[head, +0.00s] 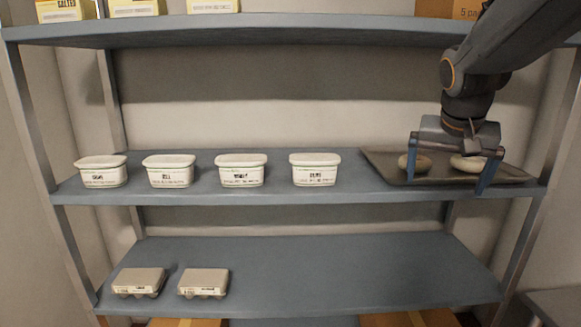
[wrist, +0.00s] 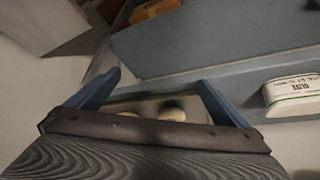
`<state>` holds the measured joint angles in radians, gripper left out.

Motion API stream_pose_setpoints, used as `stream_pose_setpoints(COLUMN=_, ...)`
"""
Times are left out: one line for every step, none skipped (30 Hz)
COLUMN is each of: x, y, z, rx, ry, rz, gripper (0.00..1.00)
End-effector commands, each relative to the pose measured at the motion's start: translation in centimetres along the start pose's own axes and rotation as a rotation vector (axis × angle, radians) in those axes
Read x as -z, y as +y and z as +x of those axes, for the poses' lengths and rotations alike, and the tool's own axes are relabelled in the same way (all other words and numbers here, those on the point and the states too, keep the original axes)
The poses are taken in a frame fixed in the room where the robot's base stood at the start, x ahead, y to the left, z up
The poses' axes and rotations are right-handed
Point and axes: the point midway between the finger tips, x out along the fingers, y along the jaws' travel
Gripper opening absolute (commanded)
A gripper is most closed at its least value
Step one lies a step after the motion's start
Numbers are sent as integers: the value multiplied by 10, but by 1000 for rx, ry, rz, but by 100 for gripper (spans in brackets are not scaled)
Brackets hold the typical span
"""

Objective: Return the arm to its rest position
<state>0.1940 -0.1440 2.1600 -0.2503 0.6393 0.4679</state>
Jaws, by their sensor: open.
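My gripper (head: 449,181) is at the right end of the middle shelf in the head view, in front of a dark tray (head: 510,177). Its two blue fingers are spread wide with nothing between them. Two pale bagels, one at left (head: 415,163) and one at right (head: 467,163), lie on the tray behind the fingers, partly hidden by them. In the wrist view the open fingers (wrist: 157,88) frame the tray and the bagels (wrist: 172,115) beyond them.
White lidded tubs (head: 240,170) stand in a row on the middle shelf (head: 270,191), left of the tray. Two egg cartons (head: 204,282) sit on the lower shelf, whose right part is clear. The upper shelf (head: 250,30) and right post (head: 520,240) are close to my arm.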

Motion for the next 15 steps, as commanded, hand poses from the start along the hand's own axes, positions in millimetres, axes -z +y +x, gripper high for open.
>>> stream_pose_setpoints(x=0, y=0, z=0, rx=0, ry=0, rz=-1, gripper=100)
stream_pose_setpoints(x=-4, y=-2, z=3, rx=2, ry=-9, rz=-8, gripper=100)
stream_pose_setpoints(x=-10, y=-5, z=6, rx=5, ry=-19, rz=-19, gripper=100)
stream_pose_setpoints(x=-14, y=-7, z=8, rx=8, ry=-25, rz=-26, gripper=100)
stream_pose_setpoints(x=-18, y=-9, z=11, rx=10, ry=-32, rz=-34, gripper=100)
stream_pose_setpoints(x=-23, y=-11, z=14, rx=13, ry=-42, rz=-45, gripper=100)
stream_pose_setpoints(x=-28, y=-13, z=16, rx=16, ry=-50, rz=-55, gripper=100)
stream_pose_setpoints(x=-32, y=-14, z=19, rx=18, ry=-58, rz=-63, gripper=100)
stream_pose_setpoints(x=-38, y=-16, z=22, rx=21, ry=-68, rz=-74, gripper=100)
stream_pose_setpoints(x=-42, y=-18, z=24, rx=23, ry=-76, rz=-83, gripper=100)
stream_pose_setpoints(x=-49, y=-20, z=27, rx=26, ry=-88, rz=-94, gripper=100)
stream_pose_setpoints(x=-56, y=-22, z=31, rx=31, ry=-101, rz=-107, gripper=100)
stream_pose_setpoints(x=-62, y=-23, z=34, rx=33, ry=-112, rz=-118, gripper=100)
stream_pose_setpoints(x=-70, y=-25, z=38, rx=36, ry=-125, rz=-131, gripper=100)
stream_pose_setpoints(x=-80, y=-27, z=42, rx=40, ry=-143, rz=-147, gripper=100)
